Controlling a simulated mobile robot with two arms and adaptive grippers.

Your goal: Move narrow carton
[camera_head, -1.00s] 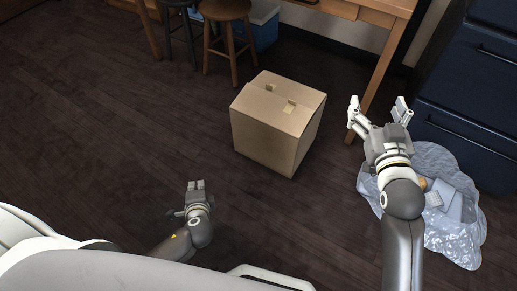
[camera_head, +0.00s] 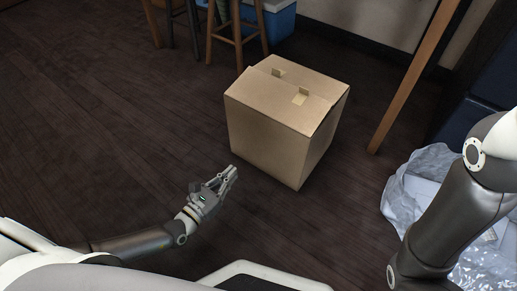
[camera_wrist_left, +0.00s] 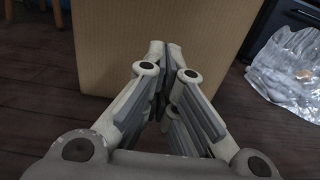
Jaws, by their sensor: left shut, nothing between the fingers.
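The carton (camera_head: 285,118) is a closed brown cardboard box standing upright on the dark wooden floor, with two small tabs on its top. In the left wrist view its plain side (camera_wrist_left: 120,38) fills the upper middle. My left gripper (camera_head: 232,172) is shut and empty, at floor side in front of the carton's lower left part. In the left wrist view its fingertips (camera_wrist_left: 164,46) meet in front of the carton's side; I cannot tell whether they touch it. My right arm shows at the right edge, but its gripper is out of view.
A clear plastic bag (camera_head: 408,190) with things in it lies on the floor at the right, and also shows in the wrist view (camera_wrist_left: 292,65). A wooden table leg (camera_head: 412,85), stools (camera_head: 238,32) and a blue cooler (camera_head: 281,22) stand behind. Floor at the left is clear.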

